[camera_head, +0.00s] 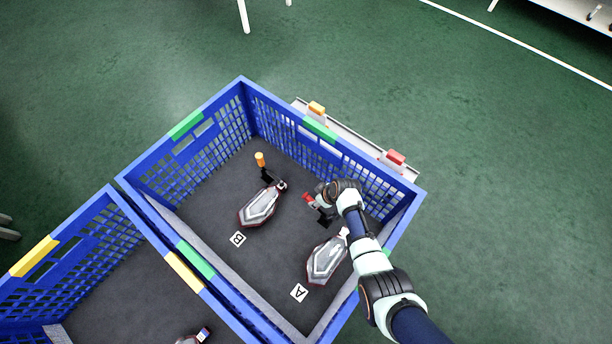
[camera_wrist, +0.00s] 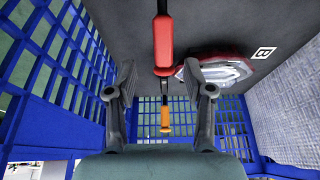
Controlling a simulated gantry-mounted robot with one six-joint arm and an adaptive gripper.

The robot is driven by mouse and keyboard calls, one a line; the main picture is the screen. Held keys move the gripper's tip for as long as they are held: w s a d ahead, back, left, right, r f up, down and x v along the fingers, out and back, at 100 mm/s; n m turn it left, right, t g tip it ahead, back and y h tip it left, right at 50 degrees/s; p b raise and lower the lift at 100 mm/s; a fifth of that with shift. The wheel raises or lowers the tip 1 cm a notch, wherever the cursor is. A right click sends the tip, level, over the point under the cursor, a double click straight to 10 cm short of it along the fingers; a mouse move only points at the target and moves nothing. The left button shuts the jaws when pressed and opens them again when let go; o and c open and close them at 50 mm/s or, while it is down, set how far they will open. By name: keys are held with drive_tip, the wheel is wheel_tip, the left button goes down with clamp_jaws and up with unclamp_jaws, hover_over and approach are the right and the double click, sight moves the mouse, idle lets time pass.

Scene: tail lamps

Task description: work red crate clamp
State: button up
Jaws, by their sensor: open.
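A clamp with a red handle (camera_head: 309,198) stands inside the blue crate near its far right wall, partly hidden by my gripper (camera_head: 325,193). In the wrist view the red handle (camera_wrist: 163,45) shows upright between and beyond my two fingers (camera_wrist: 160,82), apart from both. My gripper is open and empty. A second clamp with an orange handle (camera_head: 260,159) is in the crate to the left; it also shows in the wrist view (camera_wrist: 165,120). A tail lamp by label A (camera_head: 324,261) and another by label B (camera_head: 259,208) lie on the crate floor.
The blue crate (camera_head: 185,125) has high lattice walls around my gripper. Outside its far right wall, a pale rail (camera_head: 357,138) carries an orange block (camera_head: 317,108) and a red block (camera_head: 396,157). A second blue crate (camera_head: 75,248) adjoins at lower left.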

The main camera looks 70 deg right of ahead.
sight(311, 200)
drive_tip(key=b+x, duration=0.2)
drive_tip(key=x, duration=0.1)
drive_tip(key=b+x, duration=0.1)
drive_tip(key=x, duration=0.1)
drive_tip(key=shift+w+a+f, duration=0.1)
drive_tip(key=shift+w+f, duration=0.05)
drive_tip(key=shift+w, duration=0.2)
clamp_jaws()
